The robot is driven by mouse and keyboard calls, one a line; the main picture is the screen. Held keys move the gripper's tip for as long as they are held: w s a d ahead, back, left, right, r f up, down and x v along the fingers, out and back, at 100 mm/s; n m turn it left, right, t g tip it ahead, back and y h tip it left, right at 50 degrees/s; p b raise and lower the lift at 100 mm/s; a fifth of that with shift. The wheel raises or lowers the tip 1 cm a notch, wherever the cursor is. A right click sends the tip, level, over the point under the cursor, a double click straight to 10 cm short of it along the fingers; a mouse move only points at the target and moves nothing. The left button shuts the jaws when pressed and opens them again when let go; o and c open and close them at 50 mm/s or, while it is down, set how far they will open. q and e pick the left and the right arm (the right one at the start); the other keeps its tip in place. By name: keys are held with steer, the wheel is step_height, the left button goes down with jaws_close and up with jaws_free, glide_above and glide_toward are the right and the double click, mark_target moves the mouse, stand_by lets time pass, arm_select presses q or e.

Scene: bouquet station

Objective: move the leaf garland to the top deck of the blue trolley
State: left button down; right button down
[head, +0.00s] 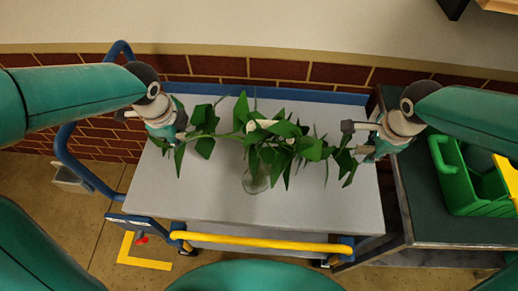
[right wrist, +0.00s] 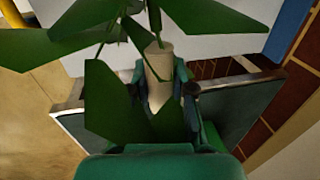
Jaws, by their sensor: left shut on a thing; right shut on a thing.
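The leaf garland (head: 312,150) is a chain of dark green leaves stretched between my two grippers over the grey top deck (head: 320,205) of the blue trolley. My left gripper (head: 177,135) is shut on its left end. My right gripper (head: 362,142) is shut on its right end. In the right wrist view, leaves (right wrist: 110,95) partly hide the right gripper (right wrist: 163,95), with a pale cylindrical piece between its fingers. I cannot tell whether the garland touches the deck.
A clear glass vessel (head: 256,180) stands on the deck below the garland's middle, partly hidden by leaves. A green crate (head: 460,185) sits on a dark table at the right. The trolley has a blue handle (head: 78,170) at left and a yellow bar (head: 265,243) in front. The deck's front is clear.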

mark_target(189, 165)
steer(key=shift+s, duration=0.1)
arm_select(q)
steer(key=shift+a, duration=0.1)
arm_select(e)
steer(key=shift+a, duration=0.1)
